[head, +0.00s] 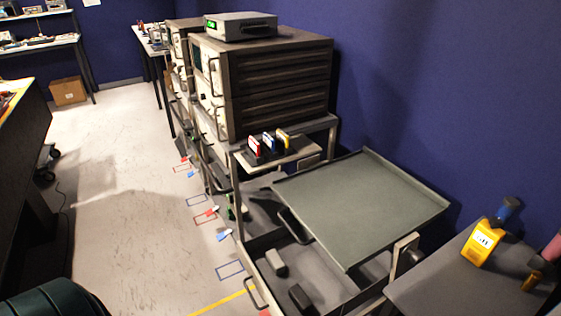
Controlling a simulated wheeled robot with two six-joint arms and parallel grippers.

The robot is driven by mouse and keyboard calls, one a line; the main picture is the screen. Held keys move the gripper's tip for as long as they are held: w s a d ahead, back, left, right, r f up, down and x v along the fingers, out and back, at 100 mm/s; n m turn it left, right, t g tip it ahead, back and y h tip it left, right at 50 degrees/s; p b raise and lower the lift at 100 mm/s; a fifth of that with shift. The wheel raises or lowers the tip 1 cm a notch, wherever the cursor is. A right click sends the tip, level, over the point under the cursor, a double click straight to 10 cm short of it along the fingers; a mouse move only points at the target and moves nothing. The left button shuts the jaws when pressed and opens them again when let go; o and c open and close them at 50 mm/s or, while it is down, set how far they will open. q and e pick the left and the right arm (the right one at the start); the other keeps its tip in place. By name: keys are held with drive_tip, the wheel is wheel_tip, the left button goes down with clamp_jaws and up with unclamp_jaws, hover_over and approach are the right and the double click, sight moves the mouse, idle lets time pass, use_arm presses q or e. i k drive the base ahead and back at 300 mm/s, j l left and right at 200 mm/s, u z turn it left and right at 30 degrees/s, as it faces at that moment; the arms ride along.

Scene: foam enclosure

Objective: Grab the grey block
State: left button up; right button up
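A light grey block (275,262) lies in the open, dark lower tray (330,297) of the cart, near its left side. A darker, almost black block (300,298) lies close by, nearer to me. A raised grey-green flat tray (360,205) overhangs the right part of the lower tray. Neither of my grippers shows in the head view.
A rack of grey instruments (270,85) stands behind the cart against the blue wall. A small shelf (290,156) holds red, blue and yellow items. At right a side table (430,285) carries a yellow bottle-like object (482,243). The floor (130,210) at left is mostly clear.

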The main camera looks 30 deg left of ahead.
sight(278, 265)
drive_tip(key=u, duration=1.25)
